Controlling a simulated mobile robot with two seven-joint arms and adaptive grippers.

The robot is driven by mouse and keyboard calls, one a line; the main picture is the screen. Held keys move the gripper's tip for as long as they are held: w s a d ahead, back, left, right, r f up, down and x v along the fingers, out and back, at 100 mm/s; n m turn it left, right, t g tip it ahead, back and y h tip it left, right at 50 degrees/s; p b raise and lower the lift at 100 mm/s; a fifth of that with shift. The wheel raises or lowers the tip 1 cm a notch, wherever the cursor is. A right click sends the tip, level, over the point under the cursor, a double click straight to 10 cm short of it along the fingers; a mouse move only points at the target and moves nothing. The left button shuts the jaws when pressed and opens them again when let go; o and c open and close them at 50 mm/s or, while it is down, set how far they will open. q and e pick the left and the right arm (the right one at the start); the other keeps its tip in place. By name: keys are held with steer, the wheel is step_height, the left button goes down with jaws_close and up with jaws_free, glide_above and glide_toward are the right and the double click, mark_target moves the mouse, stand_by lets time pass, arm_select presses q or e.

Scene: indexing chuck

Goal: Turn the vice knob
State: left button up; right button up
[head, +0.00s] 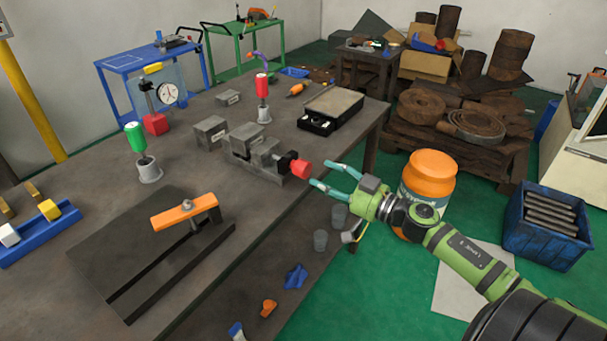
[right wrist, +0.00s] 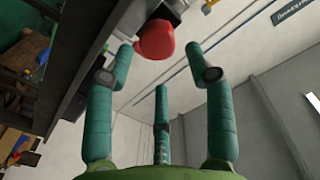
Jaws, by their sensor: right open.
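The vice (head: 254,150) is a grey metal block assembly on the workbench, near its right edge. Its red knob (head: 301,169) sticks out on the right side on a black stem. My right gripper (head: 328,176) is open with teal fingers, just right of the knob and pointing at it. In the right wrist view the knob (right wrist: 155,40) lies ahead of the fingertips, between the two outer fingers. The fingers look apart from the knob. The left gripper is not in view.
The workbench (head: 200,260) also holds a green-handled tool (head: 135,137), a red-handled tool (head: 262,86), a black open box (head: 331,108) and an orange clamp bar (head: 184,211). An orange drum (head: 429,180) stands on the floor behind my right arm.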

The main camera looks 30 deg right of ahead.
mark_target(308, 170)
steer(key=shift+w+m, duration=0.1)
steer(key=shift+m, duration=0.4)
steer(key=shift+w, duration=0.25)
steer(key=shift+x, duration=3.15)
steer(key=shift+d, duration=0.1)
steer(key=c, duration=0.9)
